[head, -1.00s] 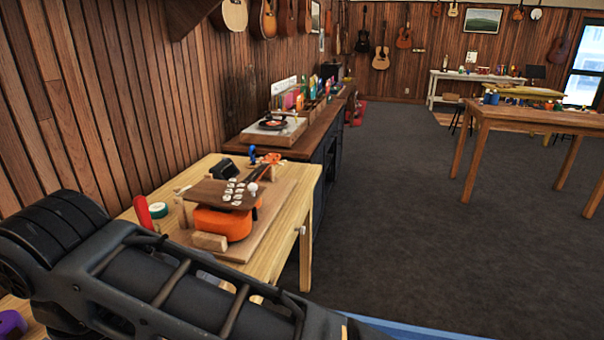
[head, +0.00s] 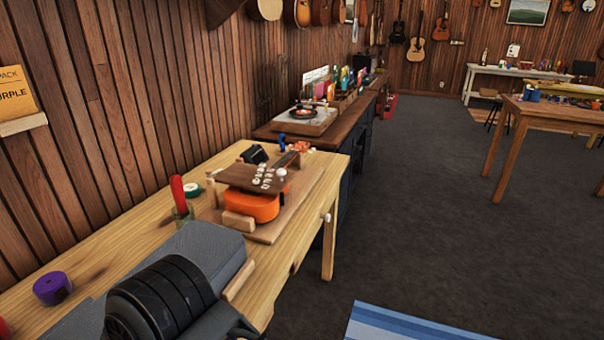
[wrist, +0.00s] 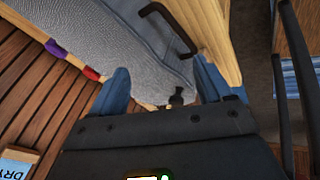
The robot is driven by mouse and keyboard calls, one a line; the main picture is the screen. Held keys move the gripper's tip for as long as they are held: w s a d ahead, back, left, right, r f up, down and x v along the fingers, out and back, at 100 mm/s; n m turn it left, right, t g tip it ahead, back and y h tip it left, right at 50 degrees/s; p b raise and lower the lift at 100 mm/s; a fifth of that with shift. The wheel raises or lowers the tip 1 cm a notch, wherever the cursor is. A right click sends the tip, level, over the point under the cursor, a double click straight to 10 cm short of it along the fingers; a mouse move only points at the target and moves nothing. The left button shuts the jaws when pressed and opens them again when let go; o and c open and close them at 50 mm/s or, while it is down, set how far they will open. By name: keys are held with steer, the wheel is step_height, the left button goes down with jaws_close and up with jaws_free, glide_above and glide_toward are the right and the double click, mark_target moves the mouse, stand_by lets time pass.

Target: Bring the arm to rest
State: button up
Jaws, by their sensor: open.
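My gripper (wrist: 163,78) shows in the wrist view with its two blue fingers spread apart and nothing between their tips. It points toward a wooden bench with a grey mat (wrist: 110,32) on it. A small dark object (wrist: 177,97) shows beyond the fingers, near the right one; I cannot tell what it is. In the head view my dark arm fills the bottom left, low over the near end of the bench (head: 130,225), and hides part of it. The gripper itself is out of the head view.
An orange ukulele body (head: 250,205) lies on a board on the bench. A red-handled tool (head: 178,190) stands in a greenish cup, and a purple roll (head: 52,288) lies at the left. A wood wall runs along the left.

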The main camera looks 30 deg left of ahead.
steer(key=w+d+f+m+t+y, duration=0.1)
steer(key=d+f+m+t, duration=0.45)
steer(key=d+m, duration=0.8)
steer(key=w+d+f+m+t+y, duration=0.2)
steer(key=d+m+t, duration=0.6)
steer(key=d+m, duration=0.6)
steer(key=s+d+r+m+t+h, duration=0.1)
steer(key=s+d+r+h, duration=0.1)
steer(key=d, duration=0.6)
steer(key=s+d+r+m+t+h, duration=0.1)
steer(key=s+d+r+m+h, duration=0.1)
steer(key=s+d, duration=0.5)
steer(key=s+d+r+m+t+h, duration=0.1)
steer(key=s+d+r+h, duration=0.3)
steer(key=d, duration=0.5)
steer(key=shift+s+d+r+m+t, duration=0.3)
steer(key=shift+s+m+t, duration=0.05)
steer(key=shift+s+m, duration=0.25)
